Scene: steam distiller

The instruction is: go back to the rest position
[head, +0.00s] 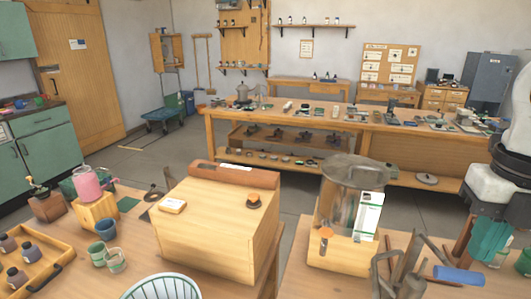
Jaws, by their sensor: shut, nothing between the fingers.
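My arm (495,185) shows at the right edge as white and black links, cut off by the picture's border. A steam distiller-like metal vessel (343,210) with a dark lid stands on a wooden base to the left of my arm.
A wooden box (212,228) stands on the near left table. Tools (398,277), a blue roll (459,275) and a teal cloth-like item (490,240) crowd the near right table below my arm. A long workbench (320,122) stands behind. Floor (150,165) is open at left.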

